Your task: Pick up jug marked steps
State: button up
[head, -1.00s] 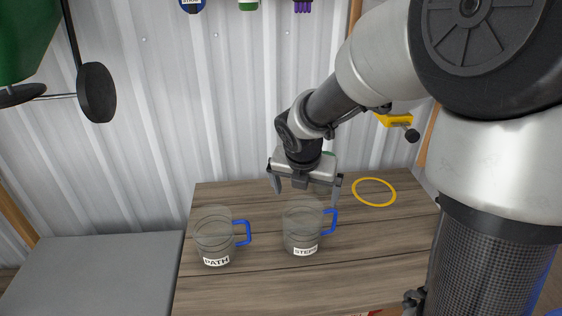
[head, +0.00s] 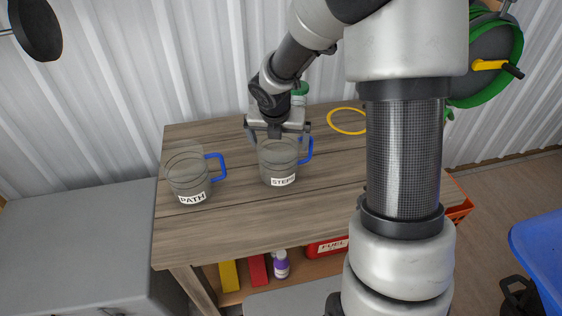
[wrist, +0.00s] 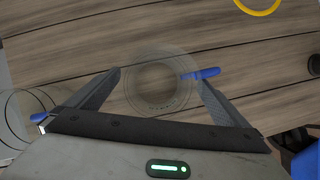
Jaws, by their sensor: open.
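The jug marked STEPS (head: 279,165) is clear with a blue handle on its right. It stands upright on the wooden table (head: 240,225). My gripper (head: 277,138) is open, pointing down at the jug's rim from above and behind. In the wrist view the round jug (wrist: 158,85) shows between my two fingers (wrist: 160,85), its blue handle passing toward the right finger. I cannot tell whether the fingers touch the jug. A second clear jug, marked PATH (head: 188,178), stands to the left, also with a blue handle.
A yellow ring (head: 346,121) lies on the table to the right. A green-capped bottle (head: 299,92) stands behind my gripper. A grey cabinet (head: 80,235) adjoins the table's left side. The table's front is clear.

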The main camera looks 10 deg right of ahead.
aim_at(279, 147)
jog(key=b+x, duration=0.1)
jog(key=x, duration=0.3)
jog(key=shift+w+f, duration=0.1)
jog(key=shift+f, duration=0.05)
jog(key=shift+c, duration=0.3)
